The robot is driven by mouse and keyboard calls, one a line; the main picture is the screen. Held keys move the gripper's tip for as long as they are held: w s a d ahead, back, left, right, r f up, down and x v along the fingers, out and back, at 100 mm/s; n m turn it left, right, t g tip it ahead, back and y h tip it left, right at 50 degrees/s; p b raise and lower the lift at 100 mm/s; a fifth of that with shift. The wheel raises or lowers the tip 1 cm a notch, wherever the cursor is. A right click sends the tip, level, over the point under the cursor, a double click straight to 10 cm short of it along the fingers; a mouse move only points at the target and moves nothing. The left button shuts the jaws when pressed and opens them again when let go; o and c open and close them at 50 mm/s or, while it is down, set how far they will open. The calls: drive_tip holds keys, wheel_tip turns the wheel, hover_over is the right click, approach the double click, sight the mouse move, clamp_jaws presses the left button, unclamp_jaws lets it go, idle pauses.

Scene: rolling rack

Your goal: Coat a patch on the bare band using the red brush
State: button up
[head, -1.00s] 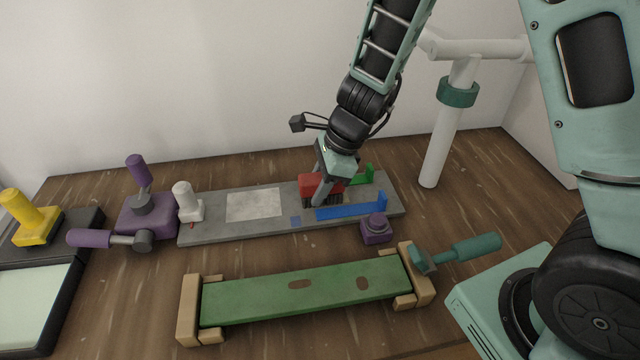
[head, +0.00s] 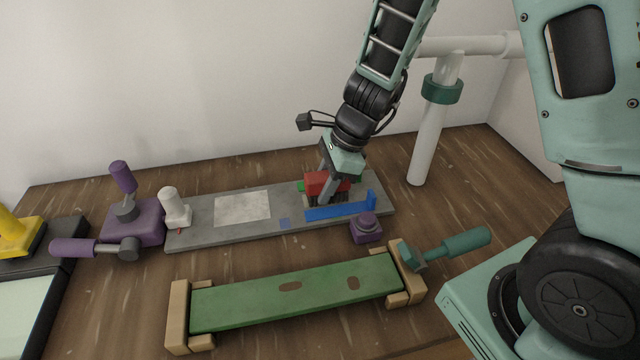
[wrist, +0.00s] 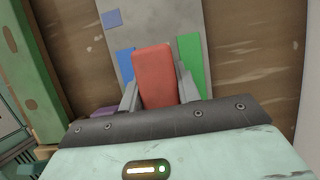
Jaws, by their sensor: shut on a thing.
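My gripper (head: 328,190) is shut on the red brush (head: 318,181), whose red block also fills the middle of the wrist view (wrist: 154,75) between the two grey fingers. The brush is low over the right part of a long grey board (head: 205,228). It sits between a blue strip (head: 338,211) and a green strip (wrist: 192,66). Its bristle end is mostly hidden, so I cannot tell whether it touches the board. A pale rectangle (head: 242,207) lies on the board further left. I cannot tell which area is the bare band.
A green plank (head: 310,290) on wooden blocks lies in front. A purple knob (head: 366,227) stands by the board's near edge, a teal-handled tool (head: 455,248) to its right. A white post (head: 425,135) rises at right. Purple clamps (head: 130,218) and a black-rimmed tray (head: 42,318) are left.

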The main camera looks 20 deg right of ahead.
sight(312, 177)
drive_tip(key=shift+a, duration=0.15)
drive_tip(key=shift+w+a+p, duration=0.2)
drive_tip(key=shift+a+p, duration=0.05)
drive_tip(key=shift+a, duration=0.55)
drive_tip(key=shift+w+a+p, duration=0.15)
drive_tip(key=shift+a+p, duration=0.05)
drive_tip(key=shift+a, duration=0.55)
drive_tip(key=shift+s+d, duration=0.2)
drive_tip(key=shift+d, duration=0.8)
wheel_tip(312, 177, up, 6)
drive_tip(key=p, duration=0.5)
drive_tip(key=shift+p, duration=0.3)
drive_tip(key=shift+a, duration=0.1)
